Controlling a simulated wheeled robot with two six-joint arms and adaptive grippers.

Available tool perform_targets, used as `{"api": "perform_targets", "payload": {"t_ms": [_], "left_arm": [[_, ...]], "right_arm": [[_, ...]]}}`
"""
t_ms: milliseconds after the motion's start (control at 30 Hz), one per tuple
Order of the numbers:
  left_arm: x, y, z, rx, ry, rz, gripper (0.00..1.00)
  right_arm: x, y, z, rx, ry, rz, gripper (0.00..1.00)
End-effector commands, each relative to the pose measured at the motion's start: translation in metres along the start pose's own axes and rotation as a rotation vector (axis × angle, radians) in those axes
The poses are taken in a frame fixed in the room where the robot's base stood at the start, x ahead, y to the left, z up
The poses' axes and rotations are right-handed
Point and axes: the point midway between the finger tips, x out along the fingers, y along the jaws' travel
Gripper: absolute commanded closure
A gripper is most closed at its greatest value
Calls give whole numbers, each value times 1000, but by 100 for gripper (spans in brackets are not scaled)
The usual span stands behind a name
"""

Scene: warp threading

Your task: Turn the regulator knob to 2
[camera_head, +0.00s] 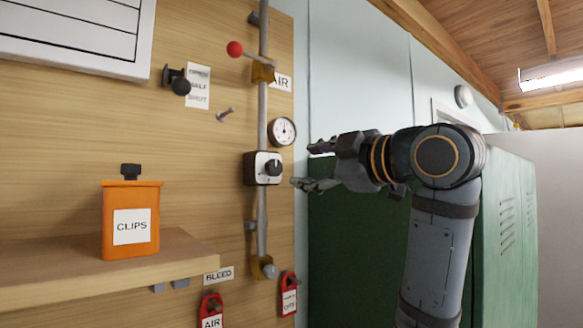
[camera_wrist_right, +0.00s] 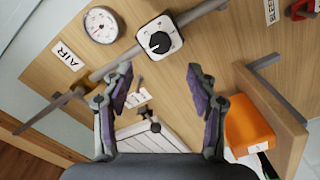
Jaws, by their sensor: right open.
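The regulator (camera_head: 263,168) is a pale box with a dark round knob (camera_head: 274,167), mounted on a vertical pipe on the wooden panel. In the right wrist view the regulator (camera_wrist_right: 172,38) sits beyond my fingertips, and its black knob (camera_wrist_right: 159,43) has a light pointer mark. The numbers on its face are too small to read. My right gripper (camera_head: 312,166) is open and empty, to the right of the knob and apart from it. The right wrist view shows both fingers of the right gripper (camera_wrist_right: 158,83) spread wide. My left gripper is not in view.
A round gauge (camera_head: 283,131) is just above the regulator. A red-ended lever (camera_head: 236,49) is higher on the pipe. An orange CLIPS container (camera_head: 131,243) stands on a wooden shelf (camera_head: 180,262) at left. Red tags (camera_head: 289,297) hang below. Green lockers (camera_head: 350,235) stand behind my arm.

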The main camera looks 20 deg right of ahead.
Motion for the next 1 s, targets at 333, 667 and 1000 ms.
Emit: {"api": "perform_targets", "payload": {"t_ms": [333,667,1000], "left_arm": [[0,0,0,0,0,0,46],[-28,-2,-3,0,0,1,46],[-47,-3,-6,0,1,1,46]], "right_arm": [[-19,0,0,0,0,-1,42],[-13,6,-3,339,-2,-1,42],[-8,0,0,853,3,1,42]]}}
